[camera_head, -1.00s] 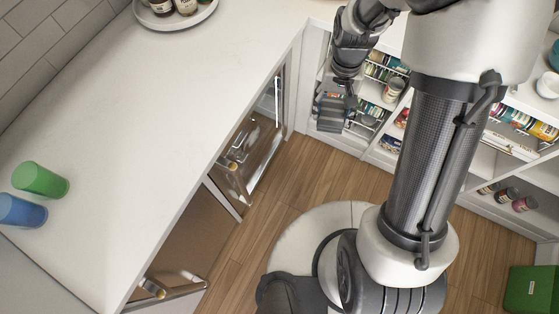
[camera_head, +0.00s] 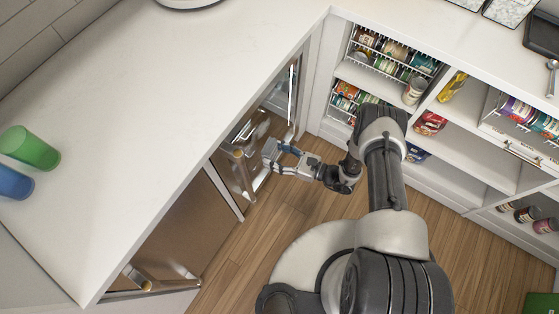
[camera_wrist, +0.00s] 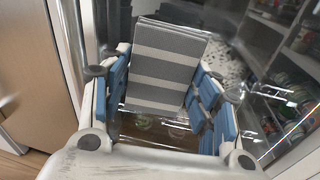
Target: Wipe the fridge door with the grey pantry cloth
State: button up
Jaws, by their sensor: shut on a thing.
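My gripper (camera_head: 274,158) is shut on the grey striped cloth and reaches left, low in front of a glossy, reflective appliance door (camera_head: 235,170) under the counter. In the wrist view the cloth (camera_wrist: 165,62) stands folded between the blue-padded fingers of my gripper (camera_wrist: 165,108), with light and dark grey bands. The glossy door's reflective surface shows behind it. I cannot tell whether the cloth touches the door. In the head view the cloth is hard to make out.
The white counter (camera_head: 170,110) overhangs the doors. It carries a green cup (camera_head: 30,148) and a blue cup (camera_head: 12,183). A brown metal door (camera_head: 185,230) is nearer. Open shelves (camera_head: 460,130) with cans and jars stand right. Wooden floor (camera_head: 225,245) is clear between.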

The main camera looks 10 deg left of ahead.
aim_at(275, 157)
jog(key=f+t, duration=0.1)
jog(key=d+f+m+t, duration=0.1)
jog(key=f, duration=0.1)
jog(key=shift+m+t, duration=0.3)
jog(key=x, duration=0.6)
jog(key=shift+b, duration=0.4)
jog(key=shift+b+x, duration=0.45)
jog(key=shift+x, duration=0.5)
jog(key=shift+w+d, duration=0.3)
jog(key=shift+w, duration=0.3)
jog(key=shift+w+d, duration=0.25)
jog(key=shift+w, duration=0.4)
jog(key=shift+w+d, duration=0.3)
jog(key=shift+w, duration=0.3)
jog(key=shift+w+d, duration=0.4)
jog(key=shift+w, duration=0.65)
jog(key=shift+w+d, duration=0.4)
jog(key=shift+w, duration=0.7)
jog(key=shift+w+d, duration=0.4)
jog(key=shift+w, duration=0.65)
jog(key=shift+w+d, duration=0.35)
jog(key=shift+w, duration=0.2)
